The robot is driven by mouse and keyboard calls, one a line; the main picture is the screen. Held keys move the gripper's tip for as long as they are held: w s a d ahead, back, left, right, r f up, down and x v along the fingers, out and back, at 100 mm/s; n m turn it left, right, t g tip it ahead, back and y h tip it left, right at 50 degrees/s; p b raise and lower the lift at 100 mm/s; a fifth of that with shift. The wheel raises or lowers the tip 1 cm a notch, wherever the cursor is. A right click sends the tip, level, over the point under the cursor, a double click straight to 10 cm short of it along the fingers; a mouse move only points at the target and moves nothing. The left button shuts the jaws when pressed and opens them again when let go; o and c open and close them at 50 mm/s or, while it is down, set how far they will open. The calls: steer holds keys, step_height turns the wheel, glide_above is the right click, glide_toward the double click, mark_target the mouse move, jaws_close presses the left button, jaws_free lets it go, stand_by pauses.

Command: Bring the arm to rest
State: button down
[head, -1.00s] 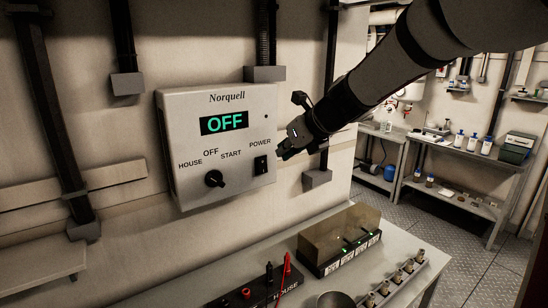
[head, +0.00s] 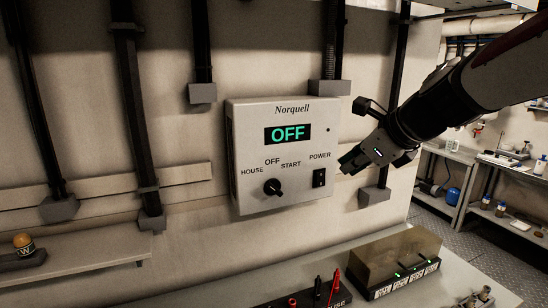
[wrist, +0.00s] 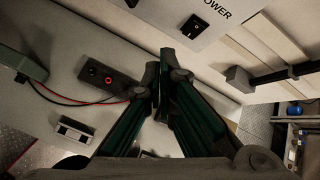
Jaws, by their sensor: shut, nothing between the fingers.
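My gripper (head: 350,163) is at the end of my arm, which reaches in from the upper right in the head view. It is in the air just right of the Norquell control box (head: 240,160) and appears apart from it. In the wrist view my gripper (wrist: 162,52) has its fingertips together with nothing between them. The box's display (head: 288,133) reads OFF. Its black knob (head: 272,187) and black power switch (head: 319,178) are in plain view. The power switch (wrist: 195,27) also shows at the top of the wrist view.
A bench (head: 225,300) below carries a brownish clear-covered unit (head: 395,257) with green lights and a black terminal block with red and black plugs. Wall conduits flank the box. Open floor lies right.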

steer(key=s+f+n+g+h, duration=0.1)
steer(key=s+f+n, duration=0.2)
steer(key=s+n, duration=0.9)
steer(key=s+f+n+g+h, duration=0.2)
steer(key=s+f+n, duration=0.1)
steer(key=s+n, duration=1)
steer(key=shift+f+n+h, duration=0.2)
steer(key=shift+n+h, duration=0.1)
steer(key=shift+n, duration=0.3)
steer(key=shift+s, duration=0.1)
